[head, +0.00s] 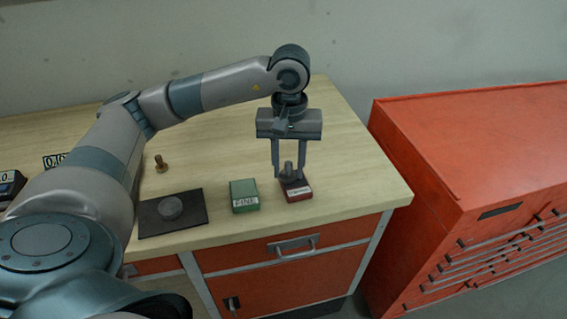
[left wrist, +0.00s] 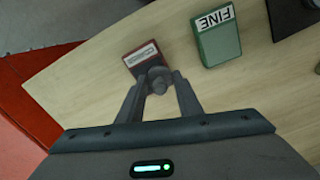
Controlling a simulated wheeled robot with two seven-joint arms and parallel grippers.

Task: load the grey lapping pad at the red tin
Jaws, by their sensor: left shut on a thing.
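The grey lapping pad (head: 288,172) is a small knobbed piece between the fingertips of my left gripper (head: 289,176). The gripper is shut on it, pointing down over the red tin (head: 299,192). In the left wrist view the pad (left wrist: 158,80) shows between the fingers of the gripper (left wrist: 160,88), overlapping the near edge of the red tin (left wrist: 143,56). The tin has a pale label. I cannot tell whether the pad touches the tin. My right gripper is not in view.
A green tin marked FINE (head: 244,196) stands just left of the red tin. A dark mat (head: 150,224) with a grey disc (head: 171,208) lies further left, with a brass piece (head: 161,164) behind it. A red cabinet (head: 470,150) stands to the right.

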